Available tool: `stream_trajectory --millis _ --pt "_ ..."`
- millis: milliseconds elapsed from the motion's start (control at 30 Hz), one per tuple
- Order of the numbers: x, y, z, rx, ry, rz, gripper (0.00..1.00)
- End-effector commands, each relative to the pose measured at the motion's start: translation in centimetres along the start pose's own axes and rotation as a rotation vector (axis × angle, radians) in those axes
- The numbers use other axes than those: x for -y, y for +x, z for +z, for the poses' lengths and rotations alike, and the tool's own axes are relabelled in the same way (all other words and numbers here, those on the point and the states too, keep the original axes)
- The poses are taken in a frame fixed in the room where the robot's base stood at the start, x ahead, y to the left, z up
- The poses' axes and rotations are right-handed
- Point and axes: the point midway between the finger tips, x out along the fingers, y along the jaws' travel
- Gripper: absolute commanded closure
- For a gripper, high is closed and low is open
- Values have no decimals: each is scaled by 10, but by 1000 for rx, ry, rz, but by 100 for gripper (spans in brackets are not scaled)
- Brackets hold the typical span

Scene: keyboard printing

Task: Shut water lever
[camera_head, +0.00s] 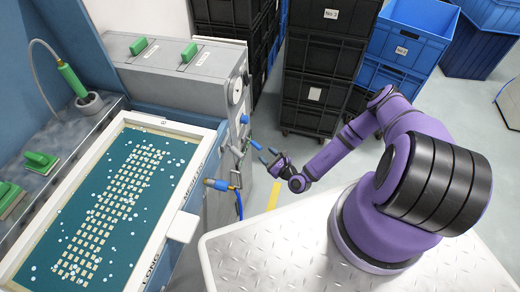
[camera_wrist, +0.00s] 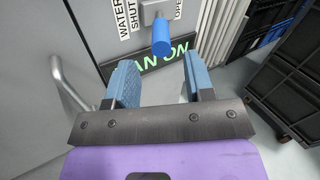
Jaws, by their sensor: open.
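The water lever (camera_wrist: 161,38) has a blue grip and hangs from a metal mount on a grey panel in the wrist view. A label with "WATER" and "SHUT" is on its left and an "OPEN" label is on its right. The grip points downward. My gripper (camera_wrist: 155,82) is open and empty, its two blue fingers apart below the lever and not touching it. In the head view my gripper (camera_head: 261,152) is beside the machine's side panel. Several small blue fittings show there, and I cannot tell which is the lever.
A green lit sign (camera_wrist: 165,57) lies behind the lever. A metal handle (camera_wrist: 68,82) is at left. In the head view, a blue hose with a brass fitting (camera_head: 216,184) hangs near the panel. Black crates (camera_head: 318,75) stand behind. A framed screen (camera_head: 120,200) lies left.

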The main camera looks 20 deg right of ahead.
Motion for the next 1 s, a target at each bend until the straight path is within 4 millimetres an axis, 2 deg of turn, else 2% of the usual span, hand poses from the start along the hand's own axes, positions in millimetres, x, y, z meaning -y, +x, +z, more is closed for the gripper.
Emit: stream_trajectory --millis 100,300,867,1000 --pt "0 -18 0 -1 0 -1 52" --pt "0 -32 0 0 0 1 52" --pt "0 -34 0 0 0 1 52" --pt "7 -30 8 18 -16 25 52"
